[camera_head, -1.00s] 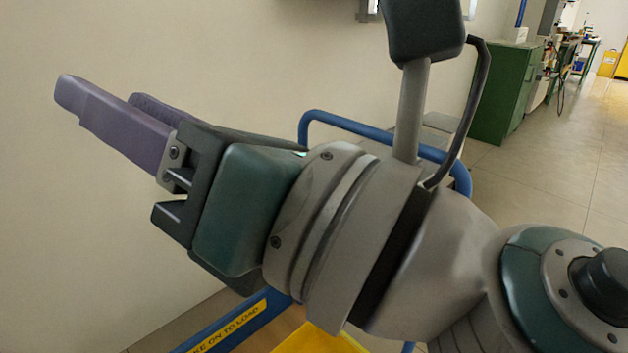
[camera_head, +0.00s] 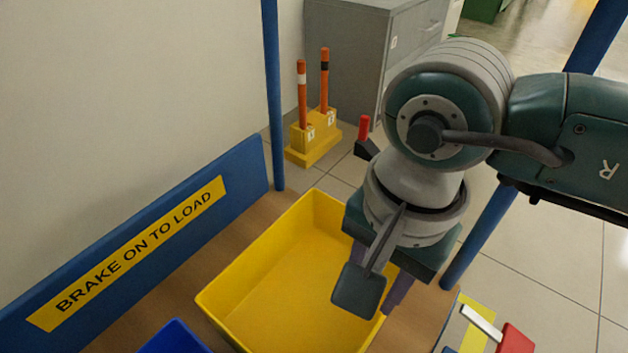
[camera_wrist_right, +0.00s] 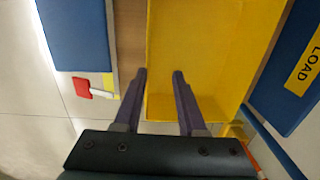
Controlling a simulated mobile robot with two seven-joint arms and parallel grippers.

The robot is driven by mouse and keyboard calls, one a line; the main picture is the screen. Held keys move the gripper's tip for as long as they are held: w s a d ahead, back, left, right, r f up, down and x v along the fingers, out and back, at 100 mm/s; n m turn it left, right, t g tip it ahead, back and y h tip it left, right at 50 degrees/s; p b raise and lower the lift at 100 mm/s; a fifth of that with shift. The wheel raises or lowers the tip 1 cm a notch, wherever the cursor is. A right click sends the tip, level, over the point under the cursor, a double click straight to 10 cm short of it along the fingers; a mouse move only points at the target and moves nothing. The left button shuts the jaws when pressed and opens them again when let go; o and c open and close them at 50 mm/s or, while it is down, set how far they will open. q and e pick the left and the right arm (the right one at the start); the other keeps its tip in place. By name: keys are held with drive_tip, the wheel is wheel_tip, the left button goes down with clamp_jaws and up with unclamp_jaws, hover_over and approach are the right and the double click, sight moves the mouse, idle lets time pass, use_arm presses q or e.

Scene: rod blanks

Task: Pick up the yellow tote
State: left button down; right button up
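The yellow tote (camera_head: 262,268) sits on the wooden deck of a blue-framed cart; it is empty where I see it. My right gripper (camera_head: 380,278) points down at the tote's right wall and hides part of that wall. In the right wrist view, the two purple fingers of my right gripper (camera_wrist_right: 158,75) are apart with nothing clamped between them. One finger is over the inside of the tote (camera_wrist_right: 215,60), and the other is on its outer side. I cannot tell whether either touches the wall. My left gripper is not in view.
The cart's blue panel (camera_head: 60,285) reads "BRAKE ON TO LOAD" and stands left of the tote. Blue posts (camera_head: 272,90) rise at the corners. A blue bin (camera_head: 172,338) is at the near edge. A yellow holder (camera_head: 315,140) with two orange rods stands on the floor beyond.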

sight(375, 326)
drive_tip(key=shift+h, duration=0.3)
drive_tip(key=f+b, duration=0.2)
drive_tip(key=f, duration=0.1)
drive_tip(key=d+f+b, duration=0.1)
drive_tip(key=f+b, duration=0.2)
drive_tip(key=f, duration=0.1)
drive_tip(key=f+b, duration=0.2)
drive_tip(key=f, duration=0.2)
drive_tip(key=shift+s+d+b, duration=0.35)
drive_tip(key=shift+d, duration=0.05)
drive_tip(key=shift+r, duration=0.1)
clamp_jaws()
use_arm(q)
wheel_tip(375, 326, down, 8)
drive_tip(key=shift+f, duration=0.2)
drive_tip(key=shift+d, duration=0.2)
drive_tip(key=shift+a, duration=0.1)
use_arm(e)
drive_tip(key=shift+w, duration=0.1)
